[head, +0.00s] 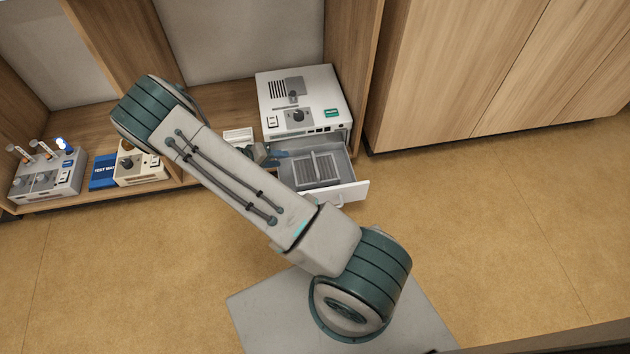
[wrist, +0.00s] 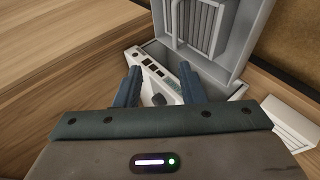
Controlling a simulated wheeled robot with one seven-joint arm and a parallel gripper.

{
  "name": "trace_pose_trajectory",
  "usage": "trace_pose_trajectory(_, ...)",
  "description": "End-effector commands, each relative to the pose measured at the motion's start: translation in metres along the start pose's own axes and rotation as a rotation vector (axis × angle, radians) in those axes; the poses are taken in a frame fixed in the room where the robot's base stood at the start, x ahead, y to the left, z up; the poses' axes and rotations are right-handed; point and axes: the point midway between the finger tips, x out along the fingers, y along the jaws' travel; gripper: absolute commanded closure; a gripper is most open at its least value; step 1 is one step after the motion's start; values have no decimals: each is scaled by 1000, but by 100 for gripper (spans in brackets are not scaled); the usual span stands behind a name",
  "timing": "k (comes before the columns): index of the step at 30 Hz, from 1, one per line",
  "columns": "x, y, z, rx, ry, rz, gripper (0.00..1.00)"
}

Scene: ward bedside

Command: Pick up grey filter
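The grey filter (head: 316,170) is a ribbed rectangular piece with a bar across it. It lies in the pulled-out drawer (head: 352,189) of a white machine (head: 298,90). In the wrist view the filter (wrist: 201,28) is at the top, inside the grey drawer tray (wrist: 233,62). My gripper (wrist: 160,82) is open, with its two blue fingers apart and nothing held. The machine's front panel (wrist: 152,70) shows beyond and between them. In the head view my gripper (head: 277,154) is at the drawer's left side, partly hidden by my arm.
A white slatted piece (head: 238,135) lies on the shelf left of the machine. A wooden cabinet (head: 470,65) stands at right. Floor in front is open.

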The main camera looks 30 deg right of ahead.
Motion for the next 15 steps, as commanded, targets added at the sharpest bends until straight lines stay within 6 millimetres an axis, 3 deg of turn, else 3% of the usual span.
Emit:
trace_pose_trajectory(1, 15, -20, 4, -11, 20, 19, 64)
trace_pose_trajectory(6, 33, -43, 6, -19, 66, 49, 64)
trace_pose_trajectory(11, 52, -46, 6, -18, 75, 57, 64)
trace_pose_trajectory(15, 80, -46, 5, -18, 73, 57, 64)
